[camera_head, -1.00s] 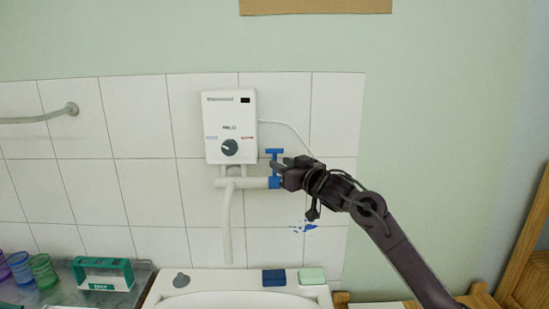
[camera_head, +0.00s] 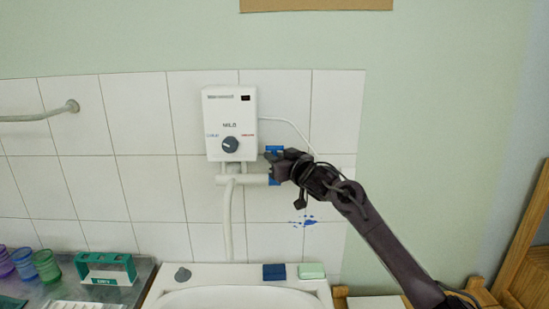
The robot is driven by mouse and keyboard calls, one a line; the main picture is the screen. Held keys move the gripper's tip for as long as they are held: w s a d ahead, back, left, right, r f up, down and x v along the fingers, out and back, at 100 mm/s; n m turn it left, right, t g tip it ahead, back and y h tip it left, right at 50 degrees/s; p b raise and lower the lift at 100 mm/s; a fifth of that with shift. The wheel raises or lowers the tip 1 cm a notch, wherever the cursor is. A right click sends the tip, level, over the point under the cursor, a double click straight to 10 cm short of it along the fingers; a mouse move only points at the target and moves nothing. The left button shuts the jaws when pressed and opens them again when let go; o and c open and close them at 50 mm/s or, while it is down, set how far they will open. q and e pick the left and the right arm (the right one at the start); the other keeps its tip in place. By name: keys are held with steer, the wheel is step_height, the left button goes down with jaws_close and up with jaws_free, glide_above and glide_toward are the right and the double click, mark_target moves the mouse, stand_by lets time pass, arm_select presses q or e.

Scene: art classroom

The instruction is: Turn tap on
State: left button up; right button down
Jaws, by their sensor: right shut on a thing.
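The tap is a white pipe (camera_head: 229,205) with a spout hanging down below the white water heater (camera_head: 232,107) on the tiled wall. Its blue handle (camera_head: 272,149) is at the right end of the pipe, mostly hidden behind my gripper. My right gripper (camera_head: 277,163) comes in from the right and is shut on the blue handle; its fingertips are hard to make out. The heater has a dark round knob (camera_head: 230,145). No water shows at the spout. My left gripper is not in view.
A white sink (camera_head: 240,298) stands below the tap, with a blue block (camera_head: 274,272) and a pale green block (camera_head: 311,271) on its back rim. Coloured glasses (camera_head: 46,267) and a teal box (camera_head: 105,269) stand at left. A wooden frame (camera_head: 527,265) is at right.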

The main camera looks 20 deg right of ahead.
steer(key=s+n+t+b, duration=0.1)
steer(key=b, duration=0.2)
steer(key=f+t+y+b, duration=0.1)
steer(key=b, duration=0.3)
steer(key=shift+s+a+n, duration=0.3)
steer(key=shift+s+n, duration=0.05)
steer(key=shift+n, duration=0.05)
steer(key=shift+s+r+n+t+b, duration=0.25)
steer(key=shift+r+n+t+b, duration=0.05)
steer(key=shift+t+b, duration=0.1)
steer(key=c, duration=1.5)
jaws_free()
steer(key=shift+c, duration=0.2)
